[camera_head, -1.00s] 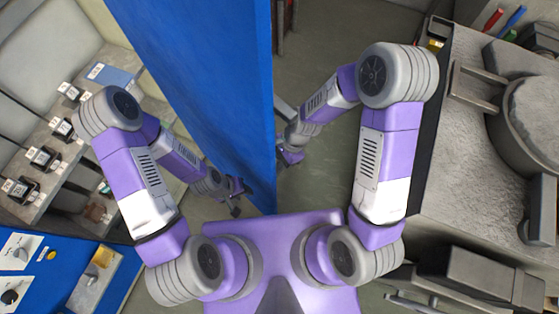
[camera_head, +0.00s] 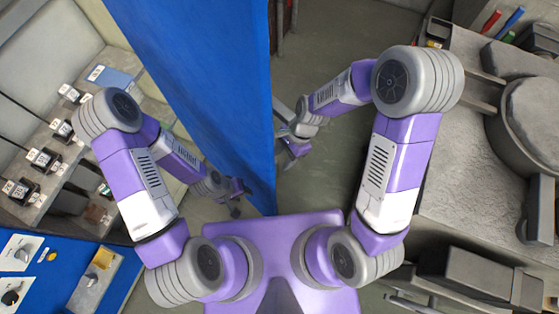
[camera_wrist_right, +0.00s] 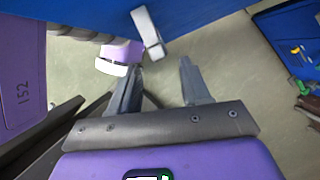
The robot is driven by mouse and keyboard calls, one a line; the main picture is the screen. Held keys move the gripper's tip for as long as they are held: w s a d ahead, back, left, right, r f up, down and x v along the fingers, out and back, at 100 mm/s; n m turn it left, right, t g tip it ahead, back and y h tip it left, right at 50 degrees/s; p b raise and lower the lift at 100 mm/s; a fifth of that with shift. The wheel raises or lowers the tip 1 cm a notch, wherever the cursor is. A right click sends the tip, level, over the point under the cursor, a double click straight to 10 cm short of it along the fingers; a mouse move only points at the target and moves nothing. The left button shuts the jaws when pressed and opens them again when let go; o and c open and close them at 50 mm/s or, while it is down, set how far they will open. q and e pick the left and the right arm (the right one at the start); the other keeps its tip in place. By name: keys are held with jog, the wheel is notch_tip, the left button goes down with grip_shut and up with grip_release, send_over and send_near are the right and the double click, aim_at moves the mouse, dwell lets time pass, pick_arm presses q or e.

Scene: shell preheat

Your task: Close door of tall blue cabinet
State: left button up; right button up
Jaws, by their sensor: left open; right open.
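The tall blue cabinet's door (camera_head: 215,90) stands open as a large blue panel between my arms, its near lower end close to my base. It fills the top of the right wrist view (camera_wrist_right: 230,12). A light grey bar, apparently its handle (camera_head: 284,110), shows on the right side; it also shows in the right wrist view (camera_wrist_right: 149,32). My left gripper (camera_head: 238,198) is open, left of the door near its lower end. My right gripper (camera_head: 291,160) is open and empty, right of the door and close to it; its spread fingers show in the wrist view (camera_wrist_right: 158,88). Contact cannot be told.
A grey counter (camera_head: 465,180) with a large round pot-like vessel (camera_head: 530,120) stands at the right. A shelf with several small black devices (camera_head: 45,158) and a blue panel with knobs (camera_head: 45,285) are at the left. Floor (camera_head: 350,160) is free between door and counter.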

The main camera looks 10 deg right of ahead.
jog(key=shift+v, duration=1.4)
